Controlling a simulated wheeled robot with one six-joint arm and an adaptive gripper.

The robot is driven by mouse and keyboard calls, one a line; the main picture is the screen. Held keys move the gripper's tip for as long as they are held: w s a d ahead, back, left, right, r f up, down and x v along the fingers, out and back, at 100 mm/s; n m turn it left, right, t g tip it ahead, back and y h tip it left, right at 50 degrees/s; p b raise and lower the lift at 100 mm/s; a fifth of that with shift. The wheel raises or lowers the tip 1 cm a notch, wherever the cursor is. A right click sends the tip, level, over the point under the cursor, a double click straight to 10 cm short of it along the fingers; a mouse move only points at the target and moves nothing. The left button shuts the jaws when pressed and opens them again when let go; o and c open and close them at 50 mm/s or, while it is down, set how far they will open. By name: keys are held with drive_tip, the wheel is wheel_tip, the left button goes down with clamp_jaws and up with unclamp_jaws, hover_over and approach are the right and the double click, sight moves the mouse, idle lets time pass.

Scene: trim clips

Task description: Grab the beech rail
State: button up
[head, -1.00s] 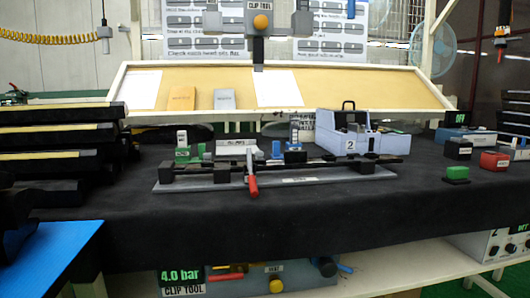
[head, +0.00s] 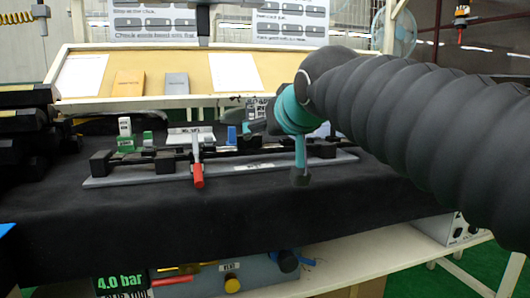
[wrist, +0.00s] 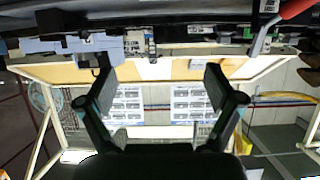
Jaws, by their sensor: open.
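No piece is labelled as beech. The long trims stacked at the left edge of the head view are the likeliest rails; one dark trim (head: 22,98) has a pale tan stripe and is cut off by the frame edge. My gripper (wrist: 160,88) is open and empty, its two dark fingers wide apart in the wrist view. In the head view it is above the right part of the bench, well right of the stack and partly hidden by my sleeved arm. The wrist view, upside down, looks at the back board and shows no stacked trims.
A grey fixture (head: 130,179) with black blocks and a red-handled lever (head: 197,172) lies across the dark bench cloth (head: 120,215). A tan sloping board (head: 222,91) stands behind. The blue case (wrist: 62,43) shows in the wrist view. The front cloth is clear.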

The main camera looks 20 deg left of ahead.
sight(253, 138)
drive_tip(key=x, duration=0.5)
drive_tip(key=a+r+x, duration=0.1)
drive_tip(key=x, duration=0.2)
drive_tip(key=shift+a+r, duration=0.1)
drive_tip(key=shift+a+x, duration=0.15)
drive_tip(key=shift+x, duration=1.35)
drive_tip(key=shift+a+x, duration=0.15)
drive_tip(key=shift+x, duration=1.35)
drive_tip(key=shift+s+r, duration=0.1)
drive_tip(key=shift+s, duration=0.1)
drive_tip(key=c, duration=1.5)
drive_tip(key=shift+p, duration=0.3)
drive_tip(key=shift+r, duration=0.1)
